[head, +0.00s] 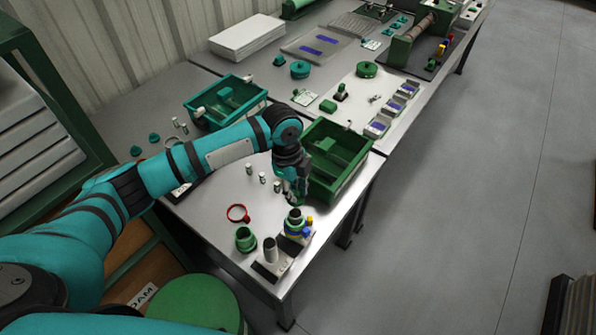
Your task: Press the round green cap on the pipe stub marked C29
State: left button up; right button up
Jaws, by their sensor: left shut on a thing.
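My left gripper (293,196) points down at the near end of the bench. It is shut on a small green thing, most likely the round green cap, mostly hidden by the fingers. Just below it stands a dark-topped pipe stub (295,218) with green, blue and yellow parts around its foot. A bare grey pipe stub (270,248) stands upright to its lower left on a plate. The C29 marking is too small to read, so I cannot tell which stub bears it. A round green fitting (245,238) stands left of the grey stub. My right gripper is out of view.
A green open bin (352,176) stands right behind my left gripper, and another green bin (207,110) stands farther left. The floor (470,190) to the right is clear.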

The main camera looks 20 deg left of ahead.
pick_arm(q)
jog(key=shift+s+f+b, duration=0.15)
jog(key=shift+f+b, duration=0.25)
jog(key=shift+b, duration=0.2)
jog(key=shift+f+b, duration=0.25)
jog(key=shift+b, duration=0.05)
jog(key=shift+f+b, duration=0.3)
jog(key=shift+b, duration=0.1)
jog(key=shift+f+b, duration=1.35)
jog(key=shift+f, duration=0.55)
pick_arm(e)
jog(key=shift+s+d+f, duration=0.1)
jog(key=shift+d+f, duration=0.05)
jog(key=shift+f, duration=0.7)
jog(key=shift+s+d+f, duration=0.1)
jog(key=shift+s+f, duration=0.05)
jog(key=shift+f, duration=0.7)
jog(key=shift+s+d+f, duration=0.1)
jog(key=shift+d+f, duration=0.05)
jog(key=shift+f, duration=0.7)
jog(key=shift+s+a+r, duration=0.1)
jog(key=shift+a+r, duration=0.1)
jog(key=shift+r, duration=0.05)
pick_arm(q)
jog(key=shift+p, duration=0.85)
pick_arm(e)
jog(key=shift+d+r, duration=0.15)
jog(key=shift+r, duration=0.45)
